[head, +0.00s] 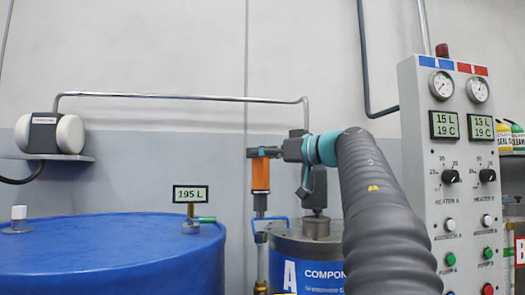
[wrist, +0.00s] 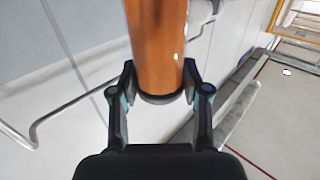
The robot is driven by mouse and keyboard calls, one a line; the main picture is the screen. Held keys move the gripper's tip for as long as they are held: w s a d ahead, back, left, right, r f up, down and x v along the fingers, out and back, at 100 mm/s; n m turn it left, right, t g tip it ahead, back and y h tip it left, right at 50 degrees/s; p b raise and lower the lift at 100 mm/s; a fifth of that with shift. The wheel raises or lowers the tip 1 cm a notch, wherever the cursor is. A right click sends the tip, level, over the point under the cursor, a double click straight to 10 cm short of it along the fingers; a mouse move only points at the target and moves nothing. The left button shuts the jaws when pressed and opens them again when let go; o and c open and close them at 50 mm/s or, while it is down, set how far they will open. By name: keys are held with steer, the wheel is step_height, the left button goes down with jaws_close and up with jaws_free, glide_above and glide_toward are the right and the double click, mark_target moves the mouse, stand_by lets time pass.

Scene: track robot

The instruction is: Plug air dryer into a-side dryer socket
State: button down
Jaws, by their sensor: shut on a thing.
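The air dryer, an orange cylinder (head: 260,176) with dark ends, hangs upright left of the top of the grey component A tank (head: 325,243). My gripper (head: 268,153) is shut on its upper end. In the wrist view the orange body (wrist: 157,45) sits between both fingers of my gripper (wrist: 160,78), with a dark band at its near end. Below the dryer, a metal pipe with a blue fitting (head: 277,221) stands beside the tank. The dryer's lower tip is in line with this pipe; I cannot tell whether they touch. The socket itself is not clearly visible.
A blue drum (head: 100,250) with a 195 L display (head: 191,194) stands at the left. A control panel (head: 412,120) stands at the right. A bent metal pipe (head: 180,97) runs along the wall. My arm covers part of the tank.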

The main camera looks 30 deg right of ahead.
mark_target(269, 174)
steer(key=shift+f+b, duration=0.45)
steer(key=shift+f, duration=0.6)
steer(key=shift+p, duration=1.6)
stand_by(0.9)
steer(key=shift+f+b, duration=0.75)
steer(key=shift+f, duration=0.65)
steer(key=shift+c, duration=2.3)
jaws_free()
steer(key=v, duration=1.2)
steer(key=shift+d, duration=0.1)
